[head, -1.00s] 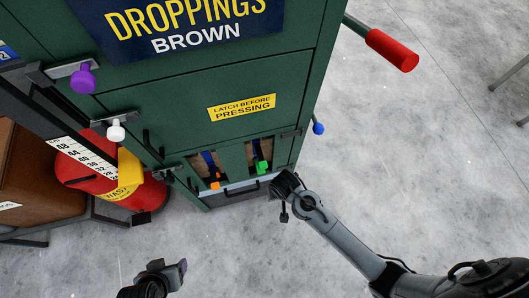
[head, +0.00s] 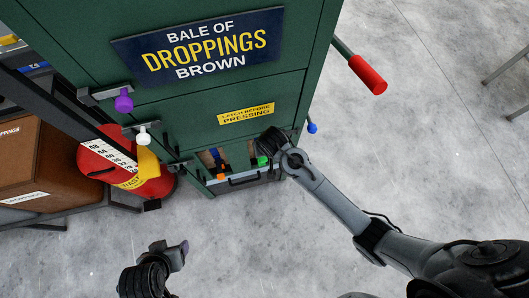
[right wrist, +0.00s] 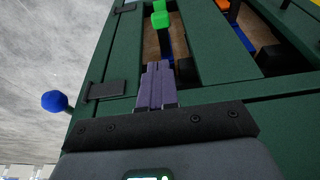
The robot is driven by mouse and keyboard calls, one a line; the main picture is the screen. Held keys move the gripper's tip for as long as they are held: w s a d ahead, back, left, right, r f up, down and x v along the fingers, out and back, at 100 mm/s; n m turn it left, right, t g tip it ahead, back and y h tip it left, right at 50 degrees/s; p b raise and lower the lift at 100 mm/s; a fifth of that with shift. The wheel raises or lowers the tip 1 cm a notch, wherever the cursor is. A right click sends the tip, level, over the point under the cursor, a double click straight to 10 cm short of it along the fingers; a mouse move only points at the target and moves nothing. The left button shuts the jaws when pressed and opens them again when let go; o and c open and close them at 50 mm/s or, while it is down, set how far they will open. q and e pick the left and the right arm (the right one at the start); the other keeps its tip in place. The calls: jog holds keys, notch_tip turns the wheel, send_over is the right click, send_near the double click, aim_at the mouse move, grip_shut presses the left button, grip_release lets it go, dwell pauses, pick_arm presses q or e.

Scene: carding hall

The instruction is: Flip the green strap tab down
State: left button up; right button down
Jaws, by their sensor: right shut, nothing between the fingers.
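The green strap tab (head: 262,161) is a small bright block in the right opening low on the green press; my right gripper partly covers that opening. In the right wrist view the green tab (right wrist: 160,18) tops a dark stem, just beyond my fingertips. My right gripper (head: 268,148) is at the press front beside the tab. Its purple-grey fingers (right wrist: 157,66) are together and empty; I cannot tell whether they touch the stem. My left gripper (head: 180,250) hangs over the floor at the lower left, away from the press; its jaw gap is unclear.
An orange tab (head: 221,176) sits in the left opening. A drawer handle (head: 244,180) is below. Purple (head: 124,103) and white (head: 143,139) knobs stick out at the left edge, with a red cylinder (head: 112,165) beyond. A red-handled lever (head: 367,75) and blue knob (head: 312,128) project right. Floor in front is clear.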

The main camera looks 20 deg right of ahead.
jog(key=b, duration=0.3)
send_over(265, 158)
notch_tip(265, 158, down, 12)
jog(key=shift+a+r, duration=0.1)
jog(key=shift+r, duration=0.05)
pick_arm(q)
jog(key=shift+f+b, duration=0.3)
jog(key=shift+f, duration=1.5)
pick_arm(e)
jog(key=shift+f, duration=0.95)
